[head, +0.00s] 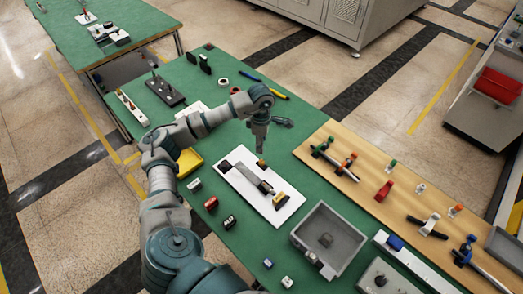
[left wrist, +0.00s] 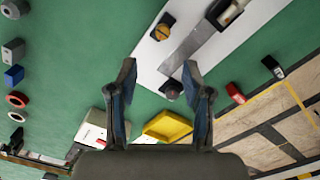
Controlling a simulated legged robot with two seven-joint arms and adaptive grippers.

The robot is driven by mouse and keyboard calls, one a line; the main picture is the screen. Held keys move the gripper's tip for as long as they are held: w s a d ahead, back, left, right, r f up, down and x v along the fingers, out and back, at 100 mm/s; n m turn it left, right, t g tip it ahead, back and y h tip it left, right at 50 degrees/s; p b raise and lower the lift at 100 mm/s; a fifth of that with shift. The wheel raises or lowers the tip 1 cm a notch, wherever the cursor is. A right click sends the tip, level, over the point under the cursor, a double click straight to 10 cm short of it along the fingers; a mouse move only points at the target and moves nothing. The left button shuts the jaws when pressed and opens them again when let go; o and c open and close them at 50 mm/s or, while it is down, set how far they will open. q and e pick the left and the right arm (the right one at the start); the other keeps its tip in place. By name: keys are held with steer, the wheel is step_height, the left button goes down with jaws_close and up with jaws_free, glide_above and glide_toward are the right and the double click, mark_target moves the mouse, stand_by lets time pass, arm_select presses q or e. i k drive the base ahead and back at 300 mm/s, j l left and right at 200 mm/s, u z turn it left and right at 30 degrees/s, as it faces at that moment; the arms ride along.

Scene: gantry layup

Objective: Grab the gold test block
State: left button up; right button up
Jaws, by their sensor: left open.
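A small gold block (head: 262,163) sits at the upper edge of a white board (head: 238,184) on the green table. It also shows in the left wrist view (left wrist: 164,28), on or against a dark piece. My left gripper (head: 260,148) points down above the board, close to the gold block in the head view. In the left wrist view the left gripper (left wrist: 158,76) has its two fingers apart with nothing between them; the gold block lies beyond the fingertips. The exact height gap cannot be told. My right gripper is not in view.
A dark grey bar (head: 252,180) and a yellow-and-black piece (head: 280,200) lie on the same board. A grey bin (head: 328,236) stands at lower right, and a yellow tray (head: 187,163) is beside my arm. A wooden board (head: 375,207) with several clamps fills the right side.

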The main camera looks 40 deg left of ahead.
mark_target(279, 197)
steer(key=k+j, duration=0.1)
steer(key=k, duration=0.65)
steer(key=k+j, duration=0.1)
steer(key=k, duration=0.65)
